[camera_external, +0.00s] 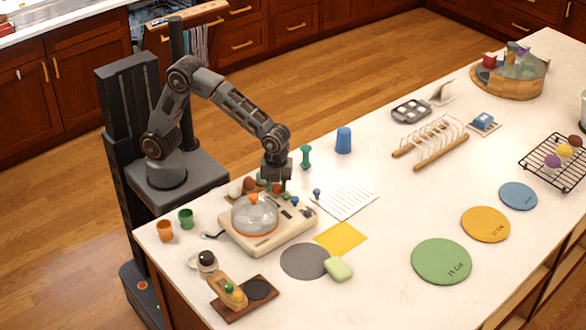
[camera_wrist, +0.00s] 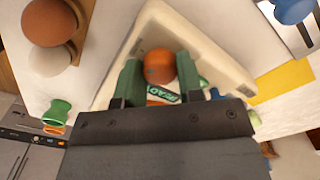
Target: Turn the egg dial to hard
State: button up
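The egg cooker (camera_external: 262,239) has a cream base and a clear dome (camera_external: 254,214), and stands at the counter's left end. My gripper (camera_external: 276,188) points down over the rear of its base. In the wrist view, my two green fingers (camera_wrist: 159,82) stand apart. An orange-brown rounded piece (camera_wrist: 159,66) shows between them; I cannot tell whether they touch it. Small blue parts (camera_external: 294,201) sit on the cooker's right side. No dial marking is readable.
Eggs (camera_wrist: 48,22) sit in a wooden holder beside the cooker. Orange (camera_external: 165,230) and green (camera_external: 186,218) cups stand left. A yellow sheet (camera_external: 341,239), grey disc (camera_external: 304,261) and green soap-like block (camera_external: 338,268) lie in front. A green spool-shaped piece (camera_external: 305,156) stands behind.

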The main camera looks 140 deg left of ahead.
aim_at(276, 186)
jog(key=shift+o, duration=0.9)
notch_tip(276, 186, up, 14)
dwell(0.4)
jog(key=s+d+f+n+t, duration=0.2)
jog(key=s+d+n, duration=0.2)
jog(key=s+d, duration=0.3)
jog(key=s+d+f+n+t, duration=0.2)
jog(key=s+d, duration=0.6)
jog(key=d, duration=0.4)
jog(key=f+n, duration=0.1)
jog(key=n, duration=0.1)
jog(key=shift+s+d+f+n, duration=0.15)
jog(key=shift+d+f+n, duration=0.1)
jog(key=shift+f+n, duration=0.15)
